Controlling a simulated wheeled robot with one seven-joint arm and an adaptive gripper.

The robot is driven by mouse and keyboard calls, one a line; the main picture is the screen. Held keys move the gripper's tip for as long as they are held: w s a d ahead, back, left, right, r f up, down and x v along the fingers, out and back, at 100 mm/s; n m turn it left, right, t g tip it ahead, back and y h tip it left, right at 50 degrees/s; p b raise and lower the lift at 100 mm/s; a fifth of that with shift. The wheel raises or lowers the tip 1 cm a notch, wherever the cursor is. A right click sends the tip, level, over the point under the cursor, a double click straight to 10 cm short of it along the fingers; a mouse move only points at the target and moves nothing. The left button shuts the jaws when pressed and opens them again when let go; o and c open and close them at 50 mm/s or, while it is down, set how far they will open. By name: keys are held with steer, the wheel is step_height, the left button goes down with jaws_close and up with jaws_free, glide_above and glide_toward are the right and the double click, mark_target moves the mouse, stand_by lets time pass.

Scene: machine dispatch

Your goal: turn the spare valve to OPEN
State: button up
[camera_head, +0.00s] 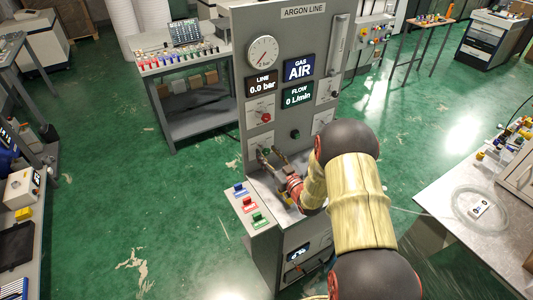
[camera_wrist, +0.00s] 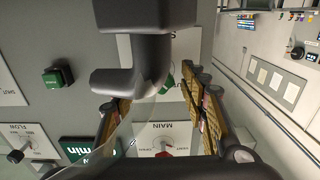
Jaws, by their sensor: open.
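The argon line panel (camera_head: 285,30) stands upright in the middle of the head view. My gripper (camera_head: 272,156) is open at the panel's lower left. Its two fingers are spread around a small green knob (camera_head: 266,151), which also shows partly in the wrist view (camera_wrist: 169,82) on a white plate (camera_wrist: 185,48). This plate's label is hidden, so I cannot read whether it is the spare valve. The knob's handle angle is also hidden by my gripper. Above it in the head view is the red MAIN valve (camera_head: 264,114), upside down in the wrist view (camera_wrist: 166,152).
A green button (camera_head: 295,134) and another white valve plate (camera_head: 322,122) are to the right. Displays read LINE 0.0 bar (camera_head: 262,84), GAS AIR (camera_head: 299,67) and FLOW 0 L/min (camera_head: 297,95). A ledge (camera_head: 236,207) with blue, red and green tags sits below left.

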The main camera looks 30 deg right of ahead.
steer(key=shift+w, duration=0.65)
steer(key=c, duration=0.3)
steer(key=c, duration=0.8)
jaws_close()
